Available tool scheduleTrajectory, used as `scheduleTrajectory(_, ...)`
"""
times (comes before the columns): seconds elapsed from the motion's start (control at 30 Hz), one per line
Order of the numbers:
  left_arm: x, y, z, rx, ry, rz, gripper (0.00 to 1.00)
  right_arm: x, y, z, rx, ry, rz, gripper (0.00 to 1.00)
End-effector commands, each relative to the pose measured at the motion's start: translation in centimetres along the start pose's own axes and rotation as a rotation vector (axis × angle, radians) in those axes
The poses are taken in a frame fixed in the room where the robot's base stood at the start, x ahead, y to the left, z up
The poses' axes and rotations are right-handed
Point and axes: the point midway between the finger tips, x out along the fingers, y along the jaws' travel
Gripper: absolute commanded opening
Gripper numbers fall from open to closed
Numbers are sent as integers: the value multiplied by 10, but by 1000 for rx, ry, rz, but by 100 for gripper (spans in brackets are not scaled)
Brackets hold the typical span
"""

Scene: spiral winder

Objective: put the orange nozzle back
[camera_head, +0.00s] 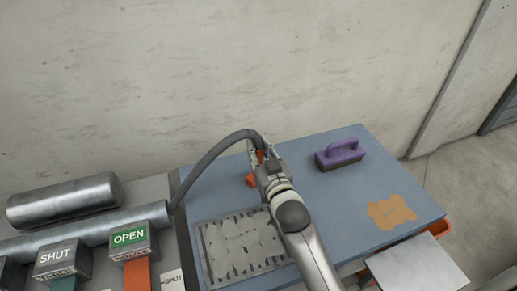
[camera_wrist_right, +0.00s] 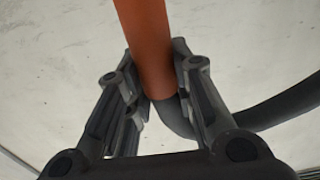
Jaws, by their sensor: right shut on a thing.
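The orange nozzle (camera_head: 250,180) shows in the head view at my right gripper (camera_head: 262,165), partly hidden behind its fingers. In the right wrist view the orange nozzle (camera_wrist_right: 144,45) stands between the two fingers of my right gripper (camera_wrist_right: 155,95), which is shut on it. A dark grey hose (camera_head: 213,155) arches from the gripper down to the grey pipe at the left. In the wrist view the hose (camera_wrist_right: 270,112) runs off to the right from below the nozzle. My left gripper is not in view. No holder for the nozzle can be made out.
The blue-grey table (camera_head: 310,200) carries a purple-handled brush (camera_head: 340,154), an orange-brown patch (camera_head: 391,212) and a speckled pale panel (camera_head: 242,246). Boxes marked SHUT (camera_head: 62,258) and OPEN (camera_head: 132,240) stand left, near the pipe (camera_head: 85,230).

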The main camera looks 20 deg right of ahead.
Motion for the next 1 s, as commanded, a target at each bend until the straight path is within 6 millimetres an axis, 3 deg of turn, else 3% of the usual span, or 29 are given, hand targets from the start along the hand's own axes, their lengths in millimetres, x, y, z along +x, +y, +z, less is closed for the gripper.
scheduleTrajectory(0.03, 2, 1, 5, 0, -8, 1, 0, 0, 0, 3, 0, 0, 0, 0)
scheduleTrajectory(0.07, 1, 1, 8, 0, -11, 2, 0, 0, 0, 2, 0, -1, 0, 27)
scheduleTrajectory(0.2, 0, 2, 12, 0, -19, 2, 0, 0, 0, 2, 0, -1, 0, 45)
scheduleTrajectory(0.63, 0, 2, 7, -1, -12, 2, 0, -5, 0, -1, 0, -1, 0, 45)
scheduleTrajectory(1.0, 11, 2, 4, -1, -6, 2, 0, -72, 0, 2, 1, -4, 0, 45)
